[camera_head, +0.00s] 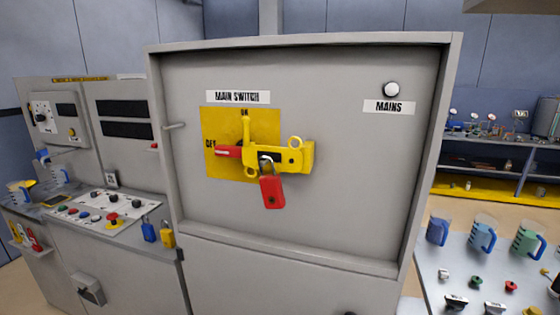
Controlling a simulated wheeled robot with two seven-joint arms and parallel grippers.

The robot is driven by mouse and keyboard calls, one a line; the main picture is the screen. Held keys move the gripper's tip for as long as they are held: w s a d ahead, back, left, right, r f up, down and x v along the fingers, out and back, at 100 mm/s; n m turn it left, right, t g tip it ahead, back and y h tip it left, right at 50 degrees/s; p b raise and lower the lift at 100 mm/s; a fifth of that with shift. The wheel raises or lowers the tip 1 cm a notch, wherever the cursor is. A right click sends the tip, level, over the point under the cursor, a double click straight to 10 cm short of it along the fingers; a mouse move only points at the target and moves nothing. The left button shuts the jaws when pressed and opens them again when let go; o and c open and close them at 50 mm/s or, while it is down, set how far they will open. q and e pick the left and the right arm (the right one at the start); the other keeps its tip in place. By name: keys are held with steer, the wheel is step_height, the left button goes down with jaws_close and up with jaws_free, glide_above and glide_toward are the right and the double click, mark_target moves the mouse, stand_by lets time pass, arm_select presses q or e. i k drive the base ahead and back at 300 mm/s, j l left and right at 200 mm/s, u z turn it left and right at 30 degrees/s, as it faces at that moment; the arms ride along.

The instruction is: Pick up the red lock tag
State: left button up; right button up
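A red padlock (272,191) hangs from a yellow hasp (290,157) on the main switch, in the middle of the grey cabinet front. Its shackle passes through the hasp. The red switch handle (229,152) points left, towards the OFF mark on the yellow plate (222,168). Small red items (33,240) sit in a holder at the far left edge; they are too small to tell whether one is a lock tag. Neither of my grippers is in view.
Blue (148,231) and yellow (167,235) padlocks hang at the left console's edge, beside its button panel (100,208). Coloured jugs (483,236) and small parts stand on a table (432,268) at the right. A shelf (510,155) stands behind it.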

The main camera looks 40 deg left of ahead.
mark_target(37, 247)
steer(key=u, duration=2.95)
steer(key=z, duration=1.7)
steer(key=j+z, duration=0.7)
steer(key=z, duration=0.15)
steer(key=j+z, duration=0.45)
steer(key=k+j+z, duration=0.15)
steer(key=z, duration=0.3)
steer(key=k+j+z, duration=0.2)
steer(key=z, duration=0.2)
steer(key=k+j+z, duration=0.5)
steer(key=k+z, duration=0.3)
steer(key=k+j+z, duration=0.1)
steer(key=k+z, duration=0.25)
